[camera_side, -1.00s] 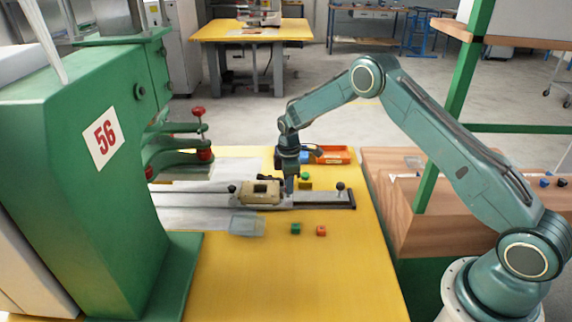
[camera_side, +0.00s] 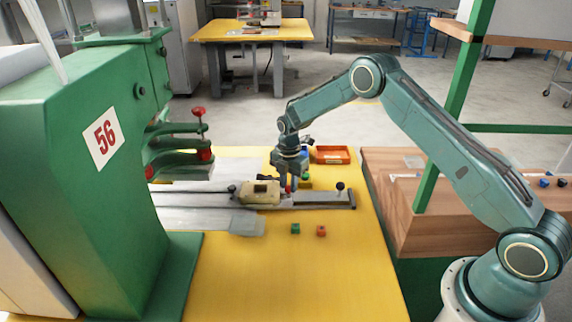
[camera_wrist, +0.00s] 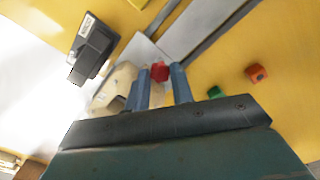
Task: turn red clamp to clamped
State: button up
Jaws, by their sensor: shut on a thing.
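The red clamp (camera_side: 289,189) is a small red piece at the right end of the beige block (camera_side: 260,192) on the metal rail. In the wrist view the red clamp (camera_wrist: 160,71) sits between the two blue-grey fingers of my gripper (camera_wrist: 161,78), beside the beige block (camera_wrist: 117,84). In the side view my gripper (camera_side: 290,184) points down at the rail and is shut on the red clamp. The fingers hide part of the clamp, and I cannot tell its exact turn angle.
A green cube (camera_side: 296,229) and an orange-red cube (camera_side: 321,231) lie in front of the rail. An orange tray (camera_side: 332,155) is behind it. A black ball knob (camera_side: 340,186) stands at the rail's right end. The green machine (camera_side: 75,190) fills the left. The yellow table front is clear.

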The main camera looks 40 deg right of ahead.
dwell(0.3)
jog(key=o, duration=1)
